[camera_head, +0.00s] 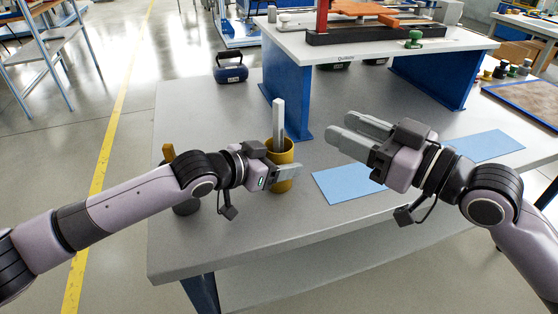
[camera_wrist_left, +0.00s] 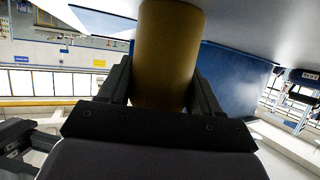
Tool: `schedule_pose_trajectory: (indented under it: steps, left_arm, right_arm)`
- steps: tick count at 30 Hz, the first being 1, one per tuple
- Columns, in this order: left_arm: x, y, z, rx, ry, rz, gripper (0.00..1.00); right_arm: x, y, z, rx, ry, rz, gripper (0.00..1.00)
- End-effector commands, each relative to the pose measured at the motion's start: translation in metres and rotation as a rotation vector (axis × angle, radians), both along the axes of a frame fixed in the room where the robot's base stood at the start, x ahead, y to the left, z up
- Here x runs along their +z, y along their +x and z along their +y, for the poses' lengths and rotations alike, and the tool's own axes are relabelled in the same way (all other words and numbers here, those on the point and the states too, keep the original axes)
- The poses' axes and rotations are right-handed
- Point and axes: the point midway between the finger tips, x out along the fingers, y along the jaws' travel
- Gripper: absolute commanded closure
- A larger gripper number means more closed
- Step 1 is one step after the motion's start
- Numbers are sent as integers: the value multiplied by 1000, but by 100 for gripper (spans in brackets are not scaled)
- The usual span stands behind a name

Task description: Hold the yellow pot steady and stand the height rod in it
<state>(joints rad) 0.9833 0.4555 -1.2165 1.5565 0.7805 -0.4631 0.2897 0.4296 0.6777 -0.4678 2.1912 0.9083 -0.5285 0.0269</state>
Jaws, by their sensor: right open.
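The yellow pot (camera_head: 283,157) stands on the grey table. The height rod (camera_head: 279,118), a pale grey square bar, stands nearly upright in it. The rod's lower end is hidden inside the pot. My left gripper (camera_head: 286,170) reaches the pot from the left and is shut on its side. In the left wrist view the pot (camera_wrist_left: 168,50) fills the space between the two fingers (camera_wrist_left: 160,95). My right gripper (camera_head: 340,130) is open and empty to the right of the pot, above the table and apart from the rod.
A blue mat (camera_head: 345,184) lies right of the pot, partly under my right arm. A raised bench with blue legs (camera_head: 288,95) stands behind. A dark blue case (camera_head: 231,73) sits at the back left. A dark object with a yellow top (camera_head: 168,152) is partly behind my left arm.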

Motion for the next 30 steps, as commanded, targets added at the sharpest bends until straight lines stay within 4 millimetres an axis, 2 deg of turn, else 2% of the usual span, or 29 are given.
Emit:
schedule_pose_trajectory:
  steps: [1,2,14,20,30]
  left_arm:
    - [0,0,0,0,0,0,19]
    - [0,0,0,0,0,0,9]
    - [1,-2,3,0,0,0,9]
    - [9,-15,19,1,0,0,9]
    - [32,-51,61,2,1,0,9]
  right_arm:
    - [0,0,0,0,0,0,54]
    - [0,0,0,0,0,0,54]
    - [0,0,0,0,0,0,54]
    - [0,0,0,0,0,0,54]
    - [0,0,0,0,0,0,54]
